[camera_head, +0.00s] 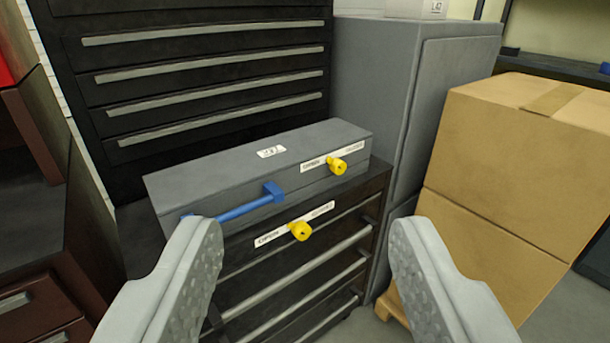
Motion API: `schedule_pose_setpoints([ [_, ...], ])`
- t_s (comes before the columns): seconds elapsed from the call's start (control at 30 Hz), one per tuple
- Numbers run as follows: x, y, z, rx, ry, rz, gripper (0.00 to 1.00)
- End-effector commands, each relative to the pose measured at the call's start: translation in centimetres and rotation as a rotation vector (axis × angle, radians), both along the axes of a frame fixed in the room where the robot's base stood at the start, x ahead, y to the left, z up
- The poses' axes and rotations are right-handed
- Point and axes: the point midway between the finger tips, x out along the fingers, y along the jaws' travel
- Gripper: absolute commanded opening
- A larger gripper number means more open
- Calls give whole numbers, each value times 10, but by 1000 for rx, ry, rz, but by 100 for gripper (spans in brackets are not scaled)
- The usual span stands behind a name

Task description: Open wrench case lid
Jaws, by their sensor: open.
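The wrench case (225,169) is a long grey box with a small white label on its top. It lies on a low black drawer cabinet (270,268) in the middle of the view, and its lid looks shut. A blue handle (240,207) is on the case's front. A yellow knob (337,166) with a white label strip is at the right of the front. My gripper (308,258) is open and empty, its two grey fingers wide apart in the foreground, in front of the case. The left fingertip overlaps the handle's left end in the picture; I cannot tell any contact.
A second yellow knob (300,231) is on the low cabinet's top front. A tall black drawer cabinet (200,80) stands behind. A grey cabinet (385,100) and stacked cardboard boxes (500,190) on a pallet stand at the right. Dark red drawer furniture (50,210) is at the left.

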Motion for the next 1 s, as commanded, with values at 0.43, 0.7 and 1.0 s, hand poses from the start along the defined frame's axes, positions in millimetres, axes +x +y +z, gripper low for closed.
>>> schedule_pose_setpoints([
  [0.43, 60, -15, -79, 185, 357, -34, 36],
  [0.7, 98, -14, -148, 413, 667, 7, 36],
  [1.0, 133, -6, -196, 711, 916, 134, 36],
])
